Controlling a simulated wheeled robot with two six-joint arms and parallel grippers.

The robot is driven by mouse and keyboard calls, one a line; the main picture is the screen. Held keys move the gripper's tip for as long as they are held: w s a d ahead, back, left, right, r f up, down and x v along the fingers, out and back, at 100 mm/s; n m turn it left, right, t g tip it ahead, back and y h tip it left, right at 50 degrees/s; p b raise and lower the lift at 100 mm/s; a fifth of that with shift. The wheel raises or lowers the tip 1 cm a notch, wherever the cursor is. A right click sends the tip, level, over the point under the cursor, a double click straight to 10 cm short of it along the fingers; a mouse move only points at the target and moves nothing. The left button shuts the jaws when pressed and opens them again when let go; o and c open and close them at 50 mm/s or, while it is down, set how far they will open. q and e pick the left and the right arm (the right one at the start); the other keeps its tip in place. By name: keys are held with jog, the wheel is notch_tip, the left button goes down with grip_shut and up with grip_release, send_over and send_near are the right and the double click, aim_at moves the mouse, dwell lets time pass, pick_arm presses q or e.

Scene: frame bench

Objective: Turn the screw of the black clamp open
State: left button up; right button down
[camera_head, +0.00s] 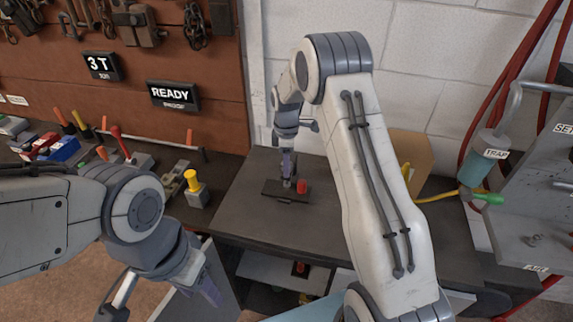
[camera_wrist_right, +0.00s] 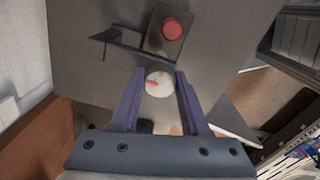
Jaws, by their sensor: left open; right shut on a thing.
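The black clamp (camera_head: 272,188) lies on the dark bench top in the head view, with a red round piece (camera_head: 302,186) at its right. In the right wrist view the clamp (camera_wrist_right: 118,46) and the red round piece (camera_wrist_right: 172,29) show beyond the fingertips. My right gripper (camera_head: 288,180) points down at the clamp; in its wrist view its purple fingers (camera_wrist_right: 158,84) are shut on the clamp's screw, seen as a pale round head (camera_wrist_right: 159,76) with a red mark. The screw's lower part is hidden. My left gripper (camera_head: 160,298) is open and empty at the lower left, away from the clamp.
The bench top (camera_head: 245,215) is clear around the clamp. A yellow-topped block (camera_head: 196,188) and several hand tools lie to the left. A cardboard box (camera_head: 408,155) stands behind my right arm. A sign reads READY (camera_head: 173,95).

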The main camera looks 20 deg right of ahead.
jog(key=shift+w+r, duration=0.1)
dwell(0.4)
jog(key=shift+c, duration=1.9)
grip_release()
notch_tip(320, 180, up, 10)
jog(key=b, duration=0.2)
jog(key=shift+r, duration=0.2)
